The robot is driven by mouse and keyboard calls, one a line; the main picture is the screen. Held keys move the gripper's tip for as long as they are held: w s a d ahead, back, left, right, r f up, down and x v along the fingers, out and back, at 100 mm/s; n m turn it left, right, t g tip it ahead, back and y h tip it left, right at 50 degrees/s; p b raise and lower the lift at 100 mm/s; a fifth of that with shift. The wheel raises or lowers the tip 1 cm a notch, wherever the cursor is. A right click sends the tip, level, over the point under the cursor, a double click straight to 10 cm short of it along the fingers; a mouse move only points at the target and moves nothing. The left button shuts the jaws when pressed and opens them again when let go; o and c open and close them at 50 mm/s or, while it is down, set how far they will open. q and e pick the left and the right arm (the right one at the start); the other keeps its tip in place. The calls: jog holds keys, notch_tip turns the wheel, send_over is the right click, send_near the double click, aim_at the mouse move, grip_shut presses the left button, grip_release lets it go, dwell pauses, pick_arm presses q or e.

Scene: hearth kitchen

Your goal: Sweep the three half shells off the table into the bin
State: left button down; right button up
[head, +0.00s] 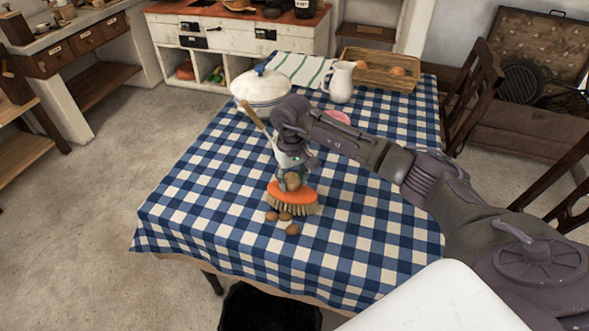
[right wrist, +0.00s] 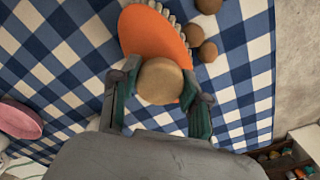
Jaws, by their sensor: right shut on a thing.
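My right gripper (head: 291,176) is shut on the round wooden knob (right wrist: 160,82) of a brush with an orange back (head: 292,197) and pale bristles. The brush stands bristles down on the checked table, or just above it. Three brown half shells lie close together at its near left side: one on the left (head: 271,216), one in the middle (head: 285,216), one nearest the front (head: 292,229). They also show beside the brush in the right wrist view (right wrist: 208,51). The black bin (head: 270,308) is below the table's front edge, partly cut off. My left gripper is out of view.
A white lidded pot (head: 262,88), a white jug (head: 341,80), a pink item (head: 337,116) and a wicker tray (head: 380,80) with brown round things stand farther back. The cloth between the shells and the front edge is clear. Chairs stand at the right.

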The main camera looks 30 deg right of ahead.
jog(key=shift+s+a+r+p, duration=0.15)
jog(key=shift+s+a+p, duration=1.3)
jog(key=shift+a+p, duration=0.15)
jog(key=shift+s+a+p, duration=0.5)
jog(key=shift+s+a, duration=1.4)
jog(key=shift+a, duration=0.3)
jog(key=shift+s+a, duration=1.95)
jog(key=shift+a, duration=0.2)
notch_tip(320, 180, up, 6)
jog(key=p, duration=0.3)
jog(key=shift+r, duration=0.2)
